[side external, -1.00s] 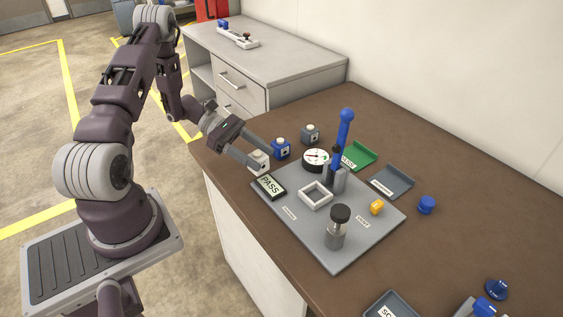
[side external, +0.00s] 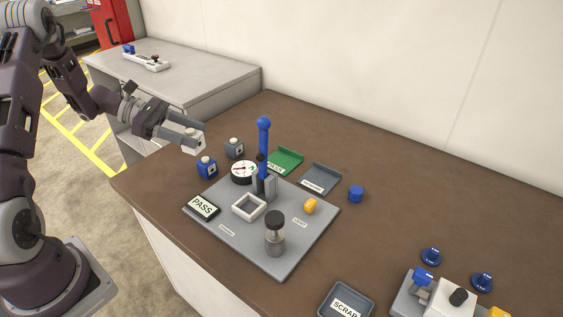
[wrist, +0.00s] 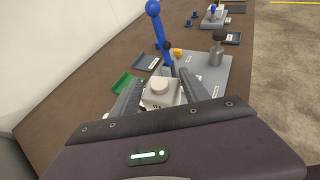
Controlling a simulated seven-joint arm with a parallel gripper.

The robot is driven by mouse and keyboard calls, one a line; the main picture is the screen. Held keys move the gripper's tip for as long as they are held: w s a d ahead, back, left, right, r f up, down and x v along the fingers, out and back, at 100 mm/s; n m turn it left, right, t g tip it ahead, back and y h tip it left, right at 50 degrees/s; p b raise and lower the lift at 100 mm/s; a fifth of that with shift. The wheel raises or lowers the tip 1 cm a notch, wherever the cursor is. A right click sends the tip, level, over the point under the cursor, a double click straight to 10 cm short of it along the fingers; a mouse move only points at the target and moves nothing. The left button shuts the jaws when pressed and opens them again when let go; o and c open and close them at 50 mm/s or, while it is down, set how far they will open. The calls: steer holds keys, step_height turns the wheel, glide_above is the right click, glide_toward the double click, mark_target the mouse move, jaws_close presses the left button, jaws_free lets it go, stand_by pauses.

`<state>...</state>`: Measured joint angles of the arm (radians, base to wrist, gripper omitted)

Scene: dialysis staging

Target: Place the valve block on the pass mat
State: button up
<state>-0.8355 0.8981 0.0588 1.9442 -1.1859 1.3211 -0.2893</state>
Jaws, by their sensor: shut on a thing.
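My gripper (side external: 194,136) is shut on a white valve block (side external: 191,143), held in the air beyond the left corner of the grey board. In the wrist view, the block (wrist: 160,92) shows its round pale knob between the fingers; part of its sides is hidden.
A blue block (side external: 207,169) and a grey block (side external: 234,148) stand close to the held block. A SCRAP tray (side external: 345,303) sits at the front.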

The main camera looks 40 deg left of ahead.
steer(key=w+d+n+t+y, duration=0.2)
steer(key=w+n, duration=0.1)
steer(key=w, duration=1)
steer(key=shift+w+d+r+t, duration=0.15)
steer(key=shift+w+r+t, duration=0.1)
steer(key=shift+w+t, duration=0.15)
steer(key=w+d, duration=0.1)
steer(key=w, duration=0.1)
steer(key=w+d+n+y, duration=0.1)
steer(key=w, duration=0.1)
steer(key=w+d+n+t+y, duration=0.1)
steer(key=w, duration=0.2)
steer(key=shift+d+r, duration=0.25)
steer(key=shift+r, duration=0.05)
jaws_close()
steer(key=w+d+n+t+y, duration=0.1)
steer(key=w+d+n+y, duration=0.1)
steer(key=w+d, duration=0.2)
steer(key=f, duration=1.5)
steer(key=shift+d+f, duration=0.1)
steer(key=shift+d, duration=0.1)
steer(key=shift+f, duration=0.15)
steer(key=o, duration=1.2)
jaws_free()
steer(key=shift+o, duration=0.2)
